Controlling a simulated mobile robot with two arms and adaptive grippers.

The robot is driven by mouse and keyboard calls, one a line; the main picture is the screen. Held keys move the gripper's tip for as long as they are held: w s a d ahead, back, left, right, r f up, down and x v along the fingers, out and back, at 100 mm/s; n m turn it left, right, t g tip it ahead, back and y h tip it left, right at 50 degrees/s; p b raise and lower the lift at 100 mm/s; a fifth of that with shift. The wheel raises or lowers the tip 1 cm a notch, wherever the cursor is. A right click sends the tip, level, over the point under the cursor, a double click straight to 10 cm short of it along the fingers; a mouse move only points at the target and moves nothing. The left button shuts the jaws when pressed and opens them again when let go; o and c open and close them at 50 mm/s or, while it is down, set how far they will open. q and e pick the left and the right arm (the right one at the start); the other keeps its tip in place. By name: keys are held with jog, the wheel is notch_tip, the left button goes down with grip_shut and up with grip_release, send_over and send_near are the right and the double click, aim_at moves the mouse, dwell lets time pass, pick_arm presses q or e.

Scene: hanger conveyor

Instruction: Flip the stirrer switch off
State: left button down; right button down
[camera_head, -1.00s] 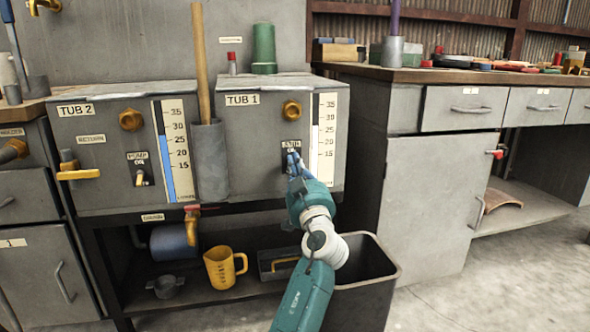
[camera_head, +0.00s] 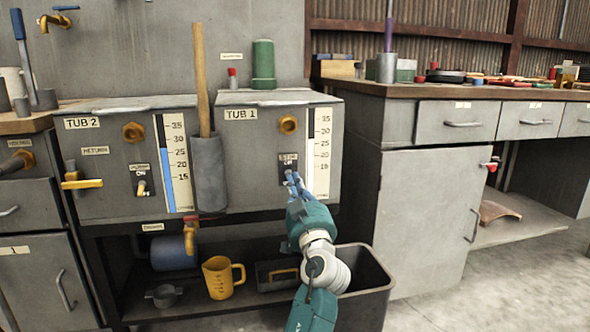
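The TUB 1 panel (camera_head: 260,140) has a small dark switch plate (camera_head: 284,173) under a label (camera_head: 287,159) too small to read surely.
A grey cylinder holder (camera_head: 209,175) with a wooden-handled tool (camera_head: 201,75) stands between the panels. Below are a yellow jug (camera_head: 221,278) on a shelf and a dark bin (camera_head: 365,295). A grey cabinet (camera_head: 430,210) stands to the right.

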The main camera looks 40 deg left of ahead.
pick_arm(q)
jog(key=s+d+f, duration=0.1)
jog(key=f, duration=0.1)
jog(key=s+d+f, duration=0.1)
jog(key=d+f, duration=0.1)
jog(key=shift+s, duration=0.35)
jog(key=shift+d, duration=0.1)
